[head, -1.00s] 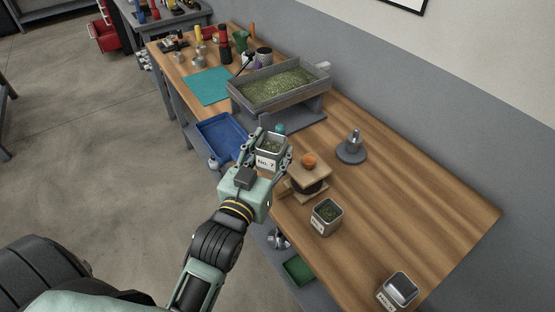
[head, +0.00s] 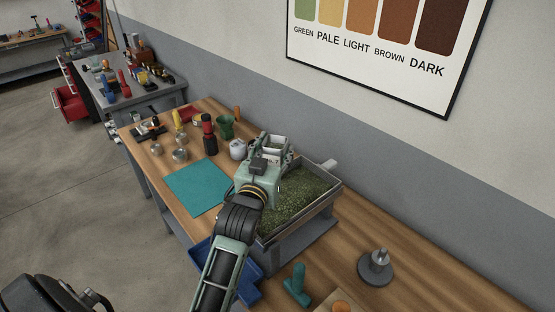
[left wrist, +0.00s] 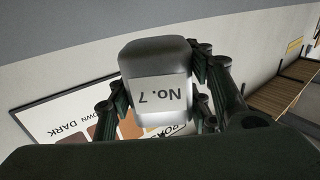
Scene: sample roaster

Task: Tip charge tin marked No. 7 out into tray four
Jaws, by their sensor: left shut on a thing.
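The tin marked No. 7 (head: 272,148) is a small grey metal tin with a white label. My left gripper (head: 275,146) is shut on it and holds it in front of the far end of a grey tray (head: 333,188) heaped with green beans, apparently raised above the bench. In the left wrist view the tin (left wrist: 155,58) sits between the fingers with its label upside down in the picture. I see no number on the grey tray, and my arm hides part of it. My right gripper is not in view.
A blue tray (head: 251,291) shows partly behind my left arm. A teal mat (head: 197,187), a dark red bottle (head: 209,136), a green cup (head: 225,127) and a white jar (head: 238,149) stand beyond the grey tray. A grey weight-like piece (head: 376,266) stands at right.

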